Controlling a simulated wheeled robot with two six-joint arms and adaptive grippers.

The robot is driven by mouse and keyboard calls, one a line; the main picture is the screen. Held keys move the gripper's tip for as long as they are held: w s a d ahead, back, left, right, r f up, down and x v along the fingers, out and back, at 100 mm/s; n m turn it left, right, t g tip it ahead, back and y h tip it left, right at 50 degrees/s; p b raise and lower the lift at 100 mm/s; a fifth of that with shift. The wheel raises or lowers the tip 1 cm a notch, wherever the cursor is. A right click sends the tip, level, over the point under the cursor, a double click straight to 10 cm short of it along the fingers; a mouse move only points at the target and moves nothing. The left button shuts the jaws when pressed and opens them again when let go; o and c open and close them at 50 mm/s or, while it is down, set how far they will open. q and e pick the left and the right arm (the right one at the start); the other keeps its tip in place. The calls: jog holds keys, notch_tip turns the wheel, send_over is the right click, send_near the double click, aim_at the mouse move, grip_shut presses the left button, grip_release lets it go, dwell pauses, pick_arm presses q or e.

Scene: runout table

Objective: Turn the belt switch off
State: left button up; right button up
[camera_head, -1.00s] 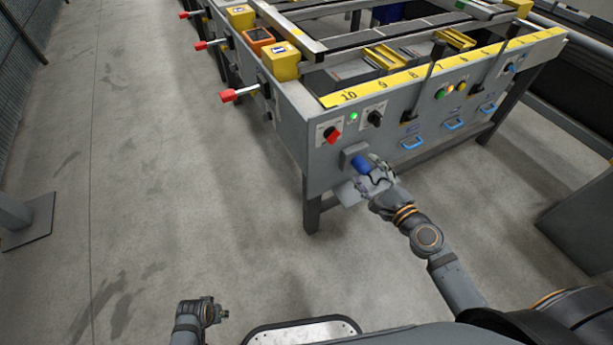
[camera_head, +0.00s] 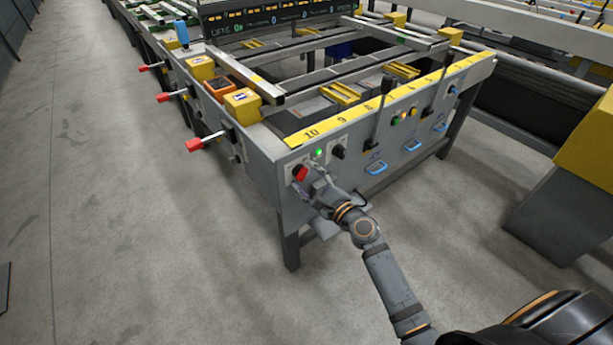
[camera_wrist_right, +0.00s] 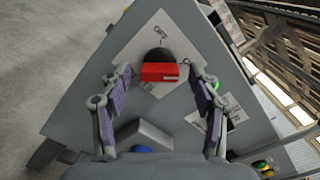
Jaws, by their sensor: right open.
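The belt switch, a red-handled rotary knob (camera_head: 300,173) on a pale plate, is at the left end of the table's grey front panel. In the right wrist view the red knob (camera_wrist_right: 160,72) sits on a dark round base between my fingers. My right gripper (camera_head: 318,185) is close in front of the panel, just beside the knob. In the wrist view its fingers (camera_wrist_right: 160,85) are open, one on each side of the knob; whether they touch it I cannot tell. My left gripper is not in the frames.
A green lamp (camera_head: 319,152) and a black knob (camera_head: 338,152) are right of the switch. Black levers (camera_head: 378,125) and blue handles (camera_head: 376,168) line the panel. A grey bracket (camera_wrist_right: 146,135) with a blue part is near the fingers. Red-tipped levers (camera_head: 201,143) stick out left.

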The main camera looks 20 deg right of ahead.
jog(key=shift+w, duration=0.15)
jog(key=c, duration=1.2)
jog(key=shift+o, duration=0.2)
